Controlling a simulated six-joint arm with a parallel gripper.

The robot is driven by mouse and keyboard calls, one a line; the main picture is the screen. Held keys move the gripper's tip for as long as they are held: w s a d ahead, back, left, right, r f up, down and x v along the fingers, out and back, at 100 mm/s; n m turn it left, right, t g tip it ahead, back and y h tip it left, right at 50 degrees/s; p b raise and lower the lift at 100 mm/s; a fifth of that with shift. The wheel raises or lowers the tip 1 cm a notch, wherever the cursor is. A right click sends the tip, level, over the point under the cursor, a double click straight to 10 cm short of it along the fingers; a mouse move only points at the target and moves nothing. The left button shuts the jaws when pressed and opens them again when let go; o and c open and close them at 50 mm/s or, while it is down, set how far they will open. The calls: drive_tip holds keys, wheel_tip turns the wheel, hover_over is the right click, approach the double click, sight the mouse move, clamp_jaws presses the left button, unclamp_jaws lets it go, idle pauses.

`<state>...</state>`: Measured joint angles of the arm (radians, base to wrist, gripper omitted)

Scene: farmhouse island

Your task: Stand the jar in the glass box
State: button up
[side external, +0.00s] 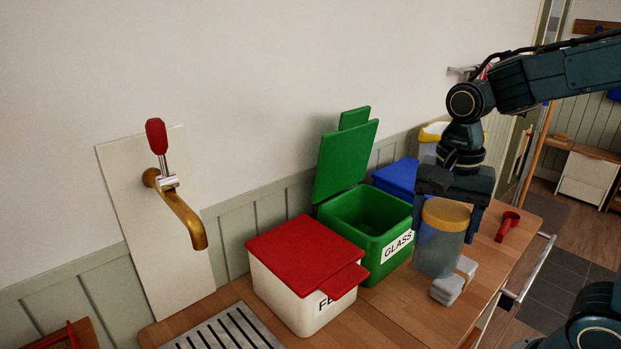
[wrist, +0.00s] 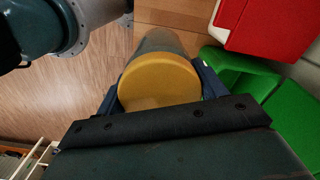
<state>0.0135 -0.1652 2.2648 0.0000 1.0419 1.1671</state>
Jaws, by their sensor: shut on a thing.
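The jar (side external: 438,252) is clear bluish glass with a yellow lid and stands upright in my gripper (side external: 447,212). My gripper is shut on the jar near its top, with a finger on each side. In the wrist view the yellow lid (wrist: 160,84) fills the space between the fingers. The glass box (side external: 379,246) is green, labelled GLASS, and its green lid (side external: 345,160) is tipped up open. The jar is to the right of the box and outside it. I cannot tell whether the jar's base touches the counter.
A white box with a red lid (side external: 304,255) stands left of the green box. A blue box (side external: 398,177) is behind. A grey object (side external: 453,284) lies beside the jar's base. A red scoop (side external: 507,226) lies at right. A brass tap (side external: 184,213) projects from the wall.

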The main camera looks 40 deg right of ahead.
drive_tip(key=shift+w, duration=0.1)
drive_tip(key=w+d+f+n, duration=0.1)
drive_tip(key=w+d, duration=0.3)
drive_tip(key=w, duration=0.7)
drive_tip(key=w+d+f+n, duration=0.2)
drive_tip(key=w+d+n, duration=0.1)
drive_tip(key=w, duration=0.8)
drive_tip(key=shift+w+d+f+n, duration=0.25)
drive_tip(key=shift+d+n, duration=0.05)
drive_tip(key=shift+d, duration=0.45)
drive_tip(key=shift+f, duration=0.1)
wheel_tip(320, 180, down, 14)
drive_tip(key=shift+r, duration=0.2)
drive_tip(key=d, duration=0.1)
drive_tip(key=w+d, duration=0.1)
drive_tip(key=d+f, duration=0.1)
drive_tip(key=shift+w+d+f, duration=0.1)
drive_tip(key=shift+w+d, duration=0.15)
drive_tip(key=shift+d, duration=0.1)
